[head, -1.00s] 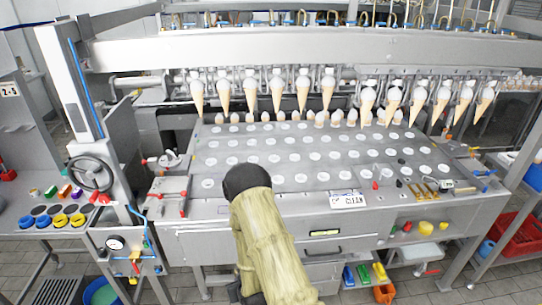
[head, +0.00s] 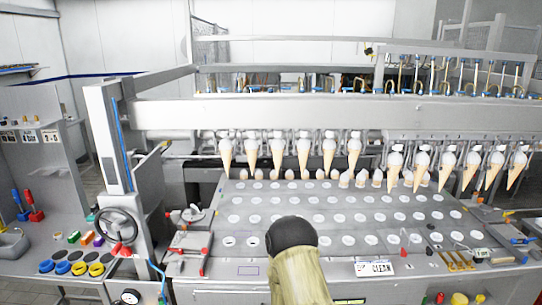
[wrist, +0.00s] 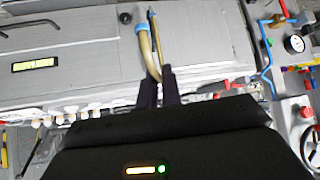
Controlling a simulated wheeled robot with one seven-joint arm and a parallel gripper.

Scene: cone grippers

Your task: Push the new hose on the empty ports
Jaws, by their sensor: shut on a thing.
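A tan, bent hose (wrist: 156,62) with blue end pieces shows in the wrist view. My gripper (wrist: 159,80) has its two dark fingers closed on the hose near its bend, and the blue ends point away from the fingers. The ports are blue fittings (head: 292,90) in a row along the rail at the top of the cone machine. The fittings are too small to tell which are empty.
A row of cones (head: 304,155) hangs under the beam. A perforated plate (head: 345,218) lies below, with valves and small parts at its front edge. A handwheel (head: 117,226) and a tall column (head: 108,140) stand at the left.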

